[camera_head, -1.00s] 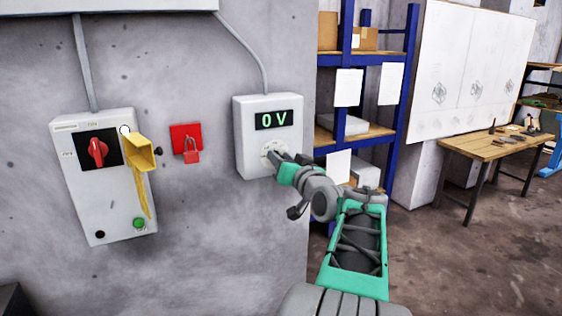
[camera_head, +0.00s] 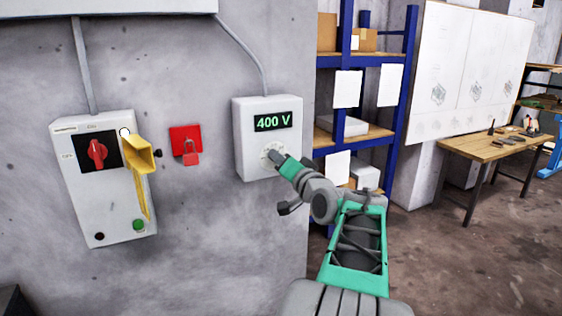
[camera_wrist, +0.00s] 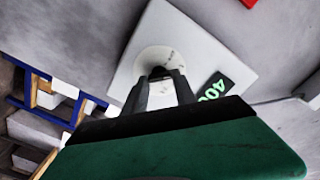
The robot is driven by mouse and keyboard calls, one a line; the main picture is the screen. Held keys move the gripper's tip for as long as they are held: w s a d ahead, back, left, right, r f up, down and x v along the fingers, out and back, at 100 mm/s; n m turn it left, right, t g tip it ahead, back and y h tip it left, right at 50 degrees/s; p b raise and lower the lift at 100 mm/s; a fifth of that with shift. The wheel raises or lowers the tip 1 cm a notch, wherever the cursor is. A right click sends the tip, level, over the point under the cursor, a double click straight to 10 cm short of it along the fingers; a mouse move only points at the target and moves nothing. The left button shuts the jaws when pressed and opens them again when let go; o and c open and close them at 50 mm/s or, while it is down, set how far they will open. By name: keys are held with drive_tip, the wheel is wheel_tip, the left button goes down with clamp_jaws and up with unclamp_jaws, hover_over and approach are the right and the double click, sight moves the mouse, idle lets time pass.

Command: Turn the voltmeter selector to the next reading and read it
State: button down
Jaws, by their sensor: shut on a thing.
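The voltmeter (camera_head: 247,107) is a white box on the grey wall, and its display (camera_head: 272,121) reads 400 V in green digits. Its round white selector dial (camera_head: 265,150) sits below the display, partly covered by my gripper (camera_head: 274,156). In the wrist view the voltmeter (camera_wrist: 206,45) appears tilted, with part of the display (camera_wrist: 218,88) showing. There my gripper (camera_wrist: 160,78) has both fingers closed on the dark selector knob (camera_wrist: 158,72) at the middle of the dial (camera_wrist: 170,57). The knob's pointing direction is hidden.
Left of the voltmeter are a switch box (camera_head: 110,200) with a red rotary switch (camera_head: 96,153), a yellow part (camera_head: 139,160) at its side, and a red padlock (camera_head: 191,158) on a red plate. Blue shelving (camera_head: 345,70) stands close on the right.

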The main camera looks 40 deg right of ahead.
drive_tip(key=c, duration=1)
unclamp_jaws()
drive_tip(key=shift+s, duration=0.1)
drive_tip(key=b+v, duration=0.1)
drive_tip(key=v, duration=0.6)
drive_tip(key=shift+s+a, duration=0.2)
drive_tip(key=shift+s, duration=0.15)
